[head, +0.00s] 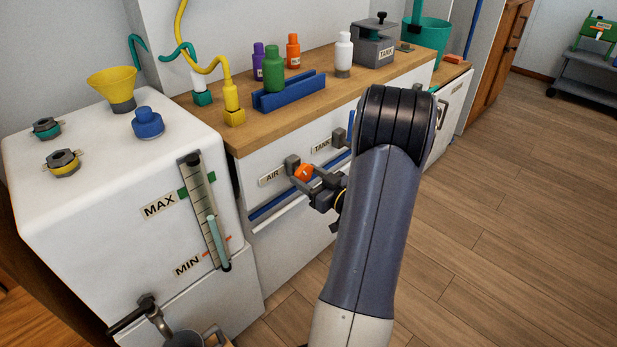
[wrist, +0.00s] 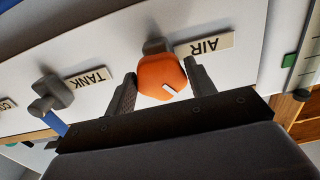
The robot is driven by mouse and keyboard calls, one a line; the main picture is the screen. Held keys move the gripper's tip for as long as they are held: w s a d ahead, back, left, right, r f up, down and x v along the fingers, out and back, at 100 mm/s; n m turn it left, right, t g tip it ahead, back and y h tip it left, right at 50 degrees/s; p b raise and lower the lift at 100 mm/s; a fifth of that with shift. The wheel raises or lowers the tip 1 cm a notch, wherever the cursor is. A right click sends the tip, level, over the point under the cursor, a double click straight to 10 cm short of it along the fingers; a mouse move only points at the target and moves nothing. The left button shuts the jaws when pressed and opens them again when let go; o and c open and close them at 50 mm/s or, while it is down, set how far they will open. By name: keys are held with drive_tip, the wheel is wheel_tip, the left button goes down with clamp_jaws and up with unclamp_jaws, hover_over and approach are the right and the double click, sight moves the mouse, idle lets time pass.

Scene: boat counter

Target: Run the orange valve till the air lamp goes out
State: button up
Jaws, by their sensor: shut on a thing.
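The orange valve (head: 303,172) sits on the white counter front beside the AIR label (head: 271,178). In the wrist view the orange valve (wrist: 161,76) is a rounded knob with a white mark, on a grey mount. My gripper (head: 315,183) is at the knob, and in the wrist view my gripper (wrist: 160,88) has one finger on each side of it, shut on it. I cannot make out an air lamp in either view; my arm hides part of the counter front.
A TANK label (wrist: 87,82) and a grey valve with a blue handle (wrist: 52,100) are beside the orange valve. A blue rail and white bar (head: 290,200) run below. The white tank (head: 110,200) with its gauge stands left. Open floor (head: 500,210) lies right.

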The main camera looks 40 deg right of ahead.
drive_tip(key=shift+f+b, duration=0.1)
drive_tip(key=shift+b, duration=0.2)
drive_tip(key=shift+f+n+b, duration=0.15)
drive_tip(key=shift+n+b, duration=0.8)
drive_tip(key=shift+n, duration=0.15)
drive_tip(key=n+b, duration=0.2)
drive_tip(key=shift+n+b, duration=0.3)
drive_tip(key=shift+b, duration=0.05)
drive_tip(key=n+b, duration=0.5)
drive_tip(key=shift+d, duration=0.1)
drive_tip(key=n+b, duration=0.3)
drive_tip(key=n, duration=0.1)
drive_tip(key=shift+r+n+b, duration=0.2)
drive_tip(key=shift+n+b, duration=0.05)
drive_tip(key=shift+n, duration=0.9)
drive_tip(key=shift+r+n+b, duration=0.2)
drive_tip(key=shift+n+b, duration=0.05)
drive_tip(key=shift+n, duration=0.9)
drive_tip(key=o, duration=0.9)
